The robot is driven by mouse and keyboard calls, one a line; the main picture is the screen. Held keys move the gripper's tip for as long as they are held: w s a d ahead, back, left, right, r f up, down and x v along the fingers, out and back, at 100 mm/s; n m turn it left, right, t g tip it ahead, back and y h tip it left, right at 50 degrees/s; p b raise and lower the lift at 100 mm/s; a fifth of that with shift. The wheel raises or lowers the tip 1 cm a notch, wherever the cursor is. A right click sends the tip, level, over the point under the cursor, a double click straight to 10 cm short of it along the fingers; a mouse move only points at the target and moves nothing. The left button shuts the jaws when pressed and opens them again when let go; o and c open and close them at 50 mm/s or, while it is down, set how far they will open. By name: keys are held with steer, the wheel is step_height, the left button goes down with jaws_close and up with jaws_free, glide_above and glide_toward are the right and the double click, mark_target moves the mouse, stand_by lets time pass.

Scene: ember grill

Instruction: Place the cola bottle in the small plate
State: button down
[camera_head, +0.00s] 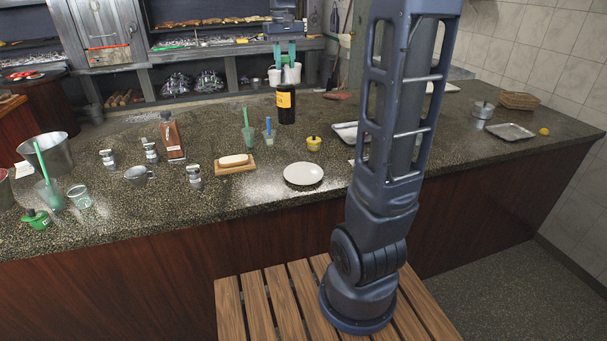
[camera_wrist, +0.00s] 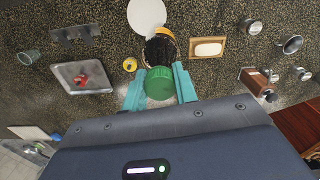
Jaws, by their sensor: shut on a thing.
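The cola bottle (camera_head: 286,104) is dark with a yellow label and stands upright near the back of the counter in the head view. In the wrist view the bottle (camera_wrist: 160,50) shows its green cap between the teal fingers. My gripper (camera_wrist: 159,88) points down and is shut on the bottle at its cap end. In the head view my gripper (camera_head: 285,55) is above the bottle. I cannot tell whether the base touches the counter. The small white plate (camera_head: 303,174) lies empty nearer the front edge; in the wrist view the plate (camera_wrist: 147,14) is just beyond the bottle.
A board with a pale block (camera_head: 234,161) lies left of the plate. A small yellow pot (camera_head: 313,143) and cups with straws (camera_head: 248,136) stand between bottle and plate level. A metal tray (camera_head: 348,132) is to the right. Bare counter surrounds the plate's front.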

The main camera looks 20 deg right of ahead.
steer(key=s+d+f+m, duration=0.1)
steer(key=s+d+m, duration=0.15)
steer(key=d, duration=0.25)
step_height(320, 180, down, 20)
steer(key=shift+r+n, duration=0.2)
steer(key=shift+n, duration=0.25)
steer(key=shift+s, duration=0.1)
steer(key=c, duration=1.1)
jaws_free()
steer(key=shift+f, duration=0.1)
